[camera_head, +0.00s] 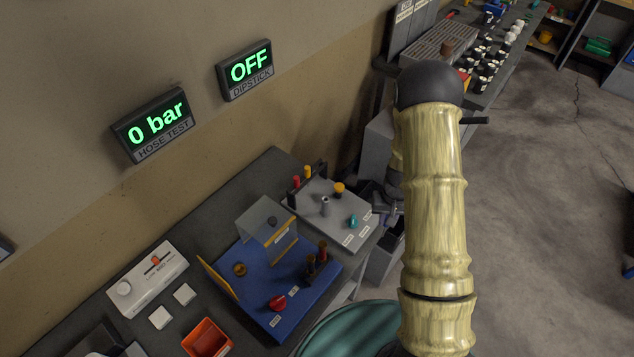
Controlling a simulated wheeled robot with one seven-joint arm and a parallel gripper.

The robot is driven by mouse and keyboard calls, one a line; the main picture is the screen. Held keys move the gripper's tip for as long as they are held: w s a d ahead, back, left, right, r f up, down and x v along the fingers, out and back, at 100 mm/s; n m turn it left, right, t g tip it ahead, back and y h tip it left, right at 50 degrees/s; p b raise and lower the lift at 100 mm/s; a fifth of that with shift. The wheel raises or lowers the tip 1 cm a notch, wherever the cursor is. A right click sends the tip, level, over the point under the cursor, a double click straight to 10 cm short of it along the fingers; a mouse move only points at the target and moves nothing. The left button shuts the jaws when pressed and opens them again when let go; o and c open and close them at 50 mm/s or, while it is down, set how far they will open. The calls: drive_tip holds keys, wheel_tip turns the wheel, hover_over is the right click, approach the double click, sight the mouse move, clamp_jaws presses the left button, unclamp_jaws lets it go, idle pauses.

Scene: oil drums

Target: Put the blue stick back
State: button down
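I cannot make out a clear blue stick. A small teal-blue piece (352,221) stands on the grey panel (331,221) at the right end of the bench; I cannot tell if it is the stick's handle. Dark posts with red and yellow tops (302,178) stand at that panel's back edge. My gripper (386,208) is partly hidden behind my own arm, just right of the grey panel. Its fingers are too small and dark to tell whether they are open or hold anything. The DIPSTICK display (245,70) reads OFF.
A blue board (258,290) with a clear shield, red knob and brown-topped posts lies left of the grey panel. An orange bin (207,339) and white control box (147,278) are further left. A green drum (350,330) stands in front. The HOSE TEST display (154,124) reads 0 bar.

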wheel_tip(320, 180, down, 13)
drive_tip(key=d+b, duration=0.2)
drive_tip(key=b, duration=0.9)
drive_tip(key=shift+s+d, duration=0.15)
drive_tip(key=shift+d, duration=0.2)
